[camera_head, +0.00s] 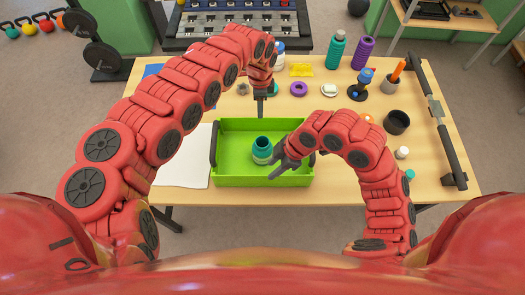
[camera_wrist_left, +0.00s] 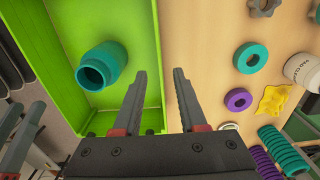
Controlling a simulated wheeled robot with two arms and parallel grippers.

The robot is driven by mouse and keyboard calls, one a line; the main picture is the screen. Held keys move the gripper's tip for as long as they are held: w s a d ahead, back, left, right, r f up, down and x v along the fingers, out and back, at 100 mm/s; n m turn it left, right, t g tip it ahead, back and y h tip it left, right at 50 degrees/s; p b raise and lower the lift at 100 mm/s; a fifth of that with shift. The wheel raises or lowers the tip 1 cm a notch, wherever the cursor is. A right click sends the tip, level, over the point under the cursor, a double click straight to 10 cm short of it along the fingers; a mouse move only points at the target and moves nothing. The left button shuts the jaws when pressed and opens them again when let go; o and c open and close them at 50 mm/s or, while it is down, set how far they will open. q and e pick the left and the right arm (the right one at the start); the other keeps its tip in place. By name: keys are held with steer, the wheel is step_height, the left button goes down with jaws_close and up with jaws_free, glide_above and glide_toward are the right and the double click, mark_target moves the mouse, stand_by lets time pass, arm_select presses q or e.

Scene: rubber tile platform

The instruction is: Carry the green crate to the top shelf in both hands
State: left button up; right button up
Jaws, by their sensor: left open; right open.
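The green crate (camera_head: 235,182) sits on the wooden table in front of me, with a dark handle at its left end. A teal jar (camera_head: 262,150) stands inside it, and shows in the left wrist view (camera_wrist_left: 101,66). My left gripper (camera_head: 260,106) is open and empty above the crate's far rim. In the left wrist view its fingers (camera_wrist_left: 158,74) point down, with the green rim of the crate (camera_wrist_left: 155,30) appearing between them. My right gripper (camera_head: 278,171) is open at the crate's right end, over the inside near the jar. Whether it touches the crate cannot be told.
A white sheet (camera_head: 185,165) lies left of the crate. A purple ring (camera_head: 298,89), teal bottle (camera_head: 336,50), black cup (camera_head: 397,122) and several small items stand behind and right. A dark bar (camera_head: 442,130) runs along the right edge. A wooden-topped stand (camera_head: 450,22) is at top right.

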arm_select(q)
glide_above(261, 132)
step_height(261, 132, down, 9)
steer(key=shift+w+d+f, duration=0.1)
steer(key=shift+w+f, duration=0.05)
steer(key=shift+f, duration=0.05)
arm_select(e)
steer(key=x, duration=0.9)
steer(key=shift+f, duration=0.15)
arm_select(q)
steer(key=shift+f, duration=0.55)
arm_select(e)
steer(key=shift+a+f, duration=0.35)
steer(key=shift+f, duration=0.1)
arm_select(q)
steer(key=shift+f, duration=0.55)
arm_select(e)
steer(key=shift+a+f, duration=0.2)
steer(key=shift+f, duration=0.4)
arm_select(q)
steer(key=shift+c, duration=0.2)
arm_select(e)
steer(key=shift+c, duration=0.2)
arm_select(q)
jaws_close()
arm_select(e)
jaws_close()
